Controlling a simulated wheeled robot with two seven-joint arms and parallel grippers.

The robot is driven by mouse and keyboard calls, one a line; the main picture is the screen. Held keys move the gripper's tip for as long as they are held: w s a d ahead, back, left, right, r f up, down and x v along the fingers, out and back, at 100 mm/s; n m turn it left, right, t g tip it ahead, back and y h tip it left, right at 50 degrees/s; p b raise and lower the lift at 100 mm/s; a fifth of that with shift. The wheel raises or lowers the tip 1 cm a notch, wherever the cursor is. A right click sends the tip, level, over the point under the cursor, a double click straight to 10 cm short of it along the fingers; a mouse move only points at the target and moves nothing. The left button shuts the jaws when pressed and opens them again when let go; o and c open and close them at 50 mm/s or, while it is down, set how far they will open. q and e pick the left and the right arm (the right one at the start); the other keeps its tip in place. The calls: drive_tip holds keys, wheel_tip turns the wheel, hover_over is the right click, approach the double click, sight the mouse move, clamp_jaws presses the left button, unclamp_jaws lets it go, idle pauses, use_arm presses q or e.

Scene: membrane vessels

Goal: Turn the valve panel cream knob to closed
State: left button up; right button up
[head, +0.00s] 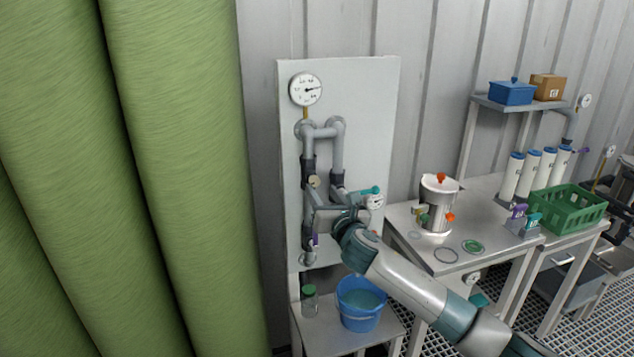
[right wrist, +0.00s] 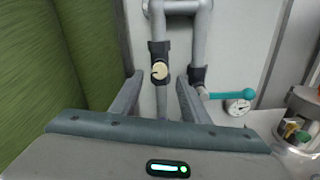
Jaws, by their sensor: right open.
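The valve panel (head: 368,95) is a pale upright board carrying grey pipes. The cream knob (head: 314,181) sits on a dark valve body on its left pipe. In the right wrist view the round cream knob (right wrist: 159,71) faces me, with a small dark mark on its face. My right gripper (head: 323,190) is in front of the panel, open and empty. In the right wrist view its two fingers (right wrist: 160,88) point at the panel, with the knob between and just beyond their tips. I see no contact. My left gripper is not in view.
A teal lever (right wrist: 232,95) and a small gauge (right wrist: 238,108) are right of the fingers. A purple handle (head: 315,240) is lower on the left pipe. A blue bucket (head: 352,315) and a green-capped jar (head: 309,301) stand below. A green curtain (head: 180,150) hangs left.

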sight(316, 183)
drive_tip(key=shift+p+x, duration=0.35)
drive_tip(key=shift+x, duration=2.3)
drive_tip(key=c, duration=1.1)
